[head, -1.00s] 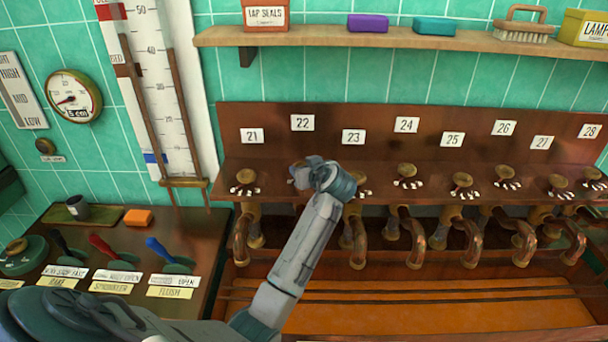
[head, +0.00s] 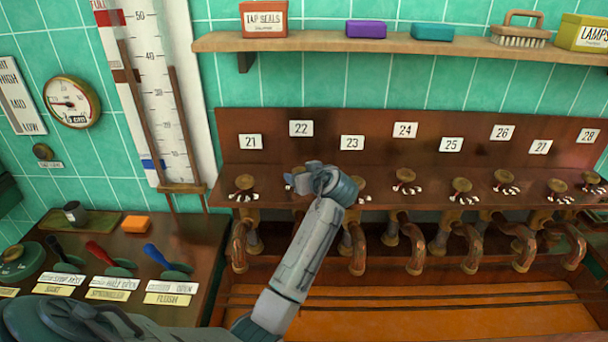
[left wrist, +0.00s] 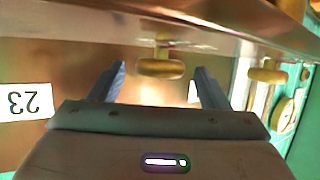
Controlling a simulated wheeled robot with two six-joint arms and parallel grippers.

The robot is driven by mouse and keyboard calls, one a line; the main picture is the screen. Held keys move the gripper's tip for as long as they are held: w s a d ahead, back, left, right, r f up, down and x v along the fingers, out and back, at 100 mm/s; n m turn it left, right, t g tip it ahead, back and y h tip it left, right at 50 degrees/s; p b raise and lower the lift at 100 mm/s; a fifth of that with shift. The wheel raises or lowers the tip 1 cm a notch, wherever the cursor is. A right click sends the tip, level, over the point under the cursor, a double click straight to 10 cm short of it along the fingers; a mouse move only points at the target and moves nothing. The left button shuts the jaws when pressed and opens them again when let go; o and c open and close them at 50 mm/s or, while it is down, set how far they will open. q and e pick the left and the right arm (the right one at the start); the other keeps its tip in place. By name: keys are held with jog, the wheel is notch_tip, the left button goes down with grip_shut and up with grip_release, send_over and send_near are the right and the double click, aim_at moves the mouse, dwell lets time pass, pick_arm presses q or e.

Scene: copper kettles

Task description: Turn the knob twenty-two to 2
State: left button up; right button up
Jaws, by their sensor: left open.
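The knob under the white label 22 (head: 301,128) is mostly hidden behind my left gripper (head: 318,178) in the head view. In the left wrist view a round brass knob (left wrist: 160,68), seen upside down, sits between the tips of my open left gripper (left wrist: 160,76). A finger is on either side of it with a visible gap, and I see no contact. The pointer and scale marks of this knob cannot be read. My right gripper is not in view.
Knob 21 (head: 244,183) is just left and knob 23 (head: 359,184) just right, partly behind my gripper. More knobs continue rightward. Copper spouts (head: 355,245) hang below the wooden ledge. Three levers (head: 158,256) stand on the panel at left. A shelf (head: 330,42) runs above.

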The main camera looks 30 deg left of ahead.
pick_arm(q)
jog(key=b+v, duration=0.4)
jog(key=v, duration=0.5)
jog(key=shift+s+d, duration=0.1)
jog(key=shift+d, duration=0.2)
jog(key=shift+s+d+r, duration=0.35)
